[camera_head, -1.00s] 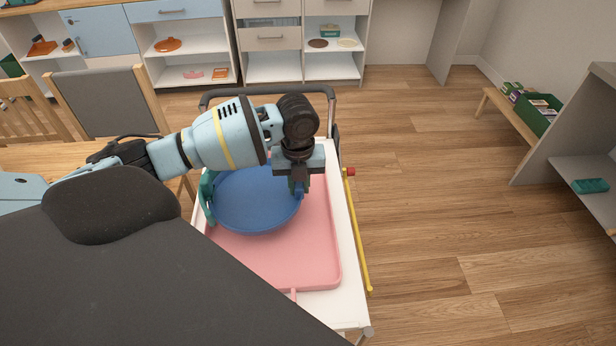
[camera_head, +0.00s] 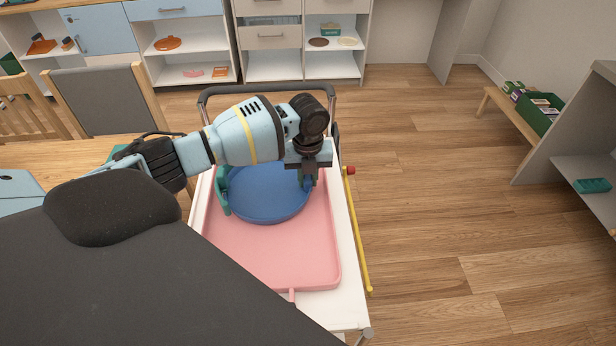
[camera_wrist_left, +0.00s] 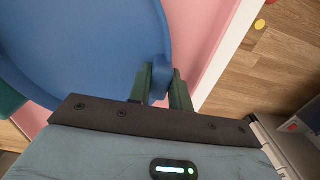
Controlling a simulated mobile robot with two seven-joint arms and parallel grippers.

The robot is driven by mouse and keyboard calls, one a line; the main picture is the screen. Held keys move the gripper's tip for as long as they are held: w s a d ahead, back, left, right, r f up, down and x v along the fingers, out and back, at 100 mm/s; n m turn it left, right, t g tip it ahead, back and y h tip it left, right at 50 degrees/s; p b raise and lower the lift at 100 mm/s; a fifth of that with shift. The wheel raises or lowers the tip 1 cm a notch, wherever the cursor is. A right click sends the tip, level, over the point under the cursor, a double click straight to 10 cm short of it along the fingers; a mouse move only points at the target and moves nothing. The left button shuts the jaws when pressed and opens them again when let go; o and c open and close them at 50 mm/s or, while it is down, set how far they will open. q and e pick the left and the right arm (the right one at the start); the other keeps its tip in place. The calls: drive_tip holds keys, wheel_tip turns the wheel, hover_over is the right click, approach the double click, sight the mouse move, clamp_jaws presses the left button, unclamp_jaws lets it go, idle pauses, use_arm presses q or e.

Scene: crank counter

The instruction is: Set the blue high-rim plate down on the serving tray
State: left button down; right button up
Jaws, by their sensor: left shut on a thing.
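The blue plate (camera_head: 268,196) appears over the far part of the pink serving tray (camera_head: 275,265), roughly level. My left gripper (camera_head: 307,180) is shut on the plate's right edge. In the left wrist view its fingers (camera_wrist_left: 162,88) pinch a blue part at the rim of the plate (camera_wrist_left: 85,45), with the pink tray (camera_wrist_left: 200,40) beyond. I cannot tell whether the plate's underside touches the tray. A teal piece (camera_head: 222,190) shows at the plate's left edge; its nature is unclear. My right gripper is not in view.
A wooden table (camera_head: 60,155) and a chair (camera_head: 105,100) stand left. The tray's near part is bare.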

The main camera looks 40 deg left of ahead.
use_arm(q)
drive_tip(key=shift+f, duration=0.1)
drive_tip(key=c, duration=1.3)
unclamp_jaws()
wheel_tip(320, 180, up, 12)
drive_tip(key=shift+r+p, duration=0.1)
drive_tip(key=shift+p, duration=0.4)
